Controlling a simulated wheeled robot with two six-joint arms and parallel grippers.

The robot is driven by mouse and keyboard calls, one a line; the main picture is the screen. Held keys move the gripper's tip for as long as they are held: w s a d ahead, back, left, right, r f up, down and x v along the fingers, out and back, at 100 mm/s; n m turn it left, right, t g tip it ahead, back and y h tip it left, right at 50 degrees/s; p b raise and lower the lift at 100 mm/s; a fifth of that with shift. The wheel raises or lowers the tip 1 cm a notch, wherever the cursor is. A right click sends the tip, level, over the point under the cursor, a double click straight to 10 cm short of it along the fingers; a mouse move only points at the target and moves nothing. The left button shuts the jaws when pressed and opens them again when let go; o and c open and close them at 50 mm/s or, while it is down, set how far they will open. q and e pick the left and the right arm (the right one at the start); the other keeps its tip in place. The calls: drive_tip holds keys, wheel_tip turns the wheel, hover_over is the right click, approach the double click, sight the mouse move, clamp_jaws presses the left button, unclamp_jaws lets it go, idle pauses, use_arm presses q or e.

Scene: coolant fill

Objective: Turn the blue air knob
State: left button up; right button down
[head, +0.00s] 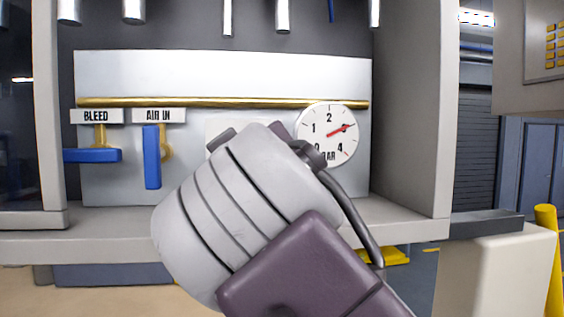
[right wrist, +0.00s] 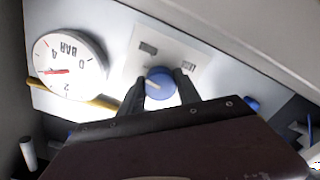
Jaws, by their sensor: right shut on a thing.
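The blue air knob (right wrist: 160,84) shows in the right wrist view, on a white label plate (right wrist: 178,48) on the panel. My right gripper (right wrist: 160,88) is shut on the knob, with one dark finger on each side of it. In the head view my right wrist and arm (head: 240,210) hide the knob and the fingertips. The round pressure gauge (head: 327,135) is right of my wrist in the head view, its red needle between 2 and 4. It also shows in the right wrist view (right wrist: 68,66). My left gripper is not in view.
Left on the panel, the BLEED valve has a horizontal blue handle (head: 92,155) and the AIR IN valve a vertical blue handle (head: 151,157). A brass pipe (head: 220,103) runs across above them. Cabinet side walls (head: 412,110) stand at both sides.

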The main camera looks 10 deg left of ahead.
drive_tip(key=shift+r, duration=0.2)
idle(0.4)
drive_tip(key=c, duration=0.9)
unclamp_jaws()
drive_tip(key=shift+o, duration=0.2)
drive_tip(key=shift+w+a+f, duration=0.1)
drive_tip(key=shift+w, duration=0.05)
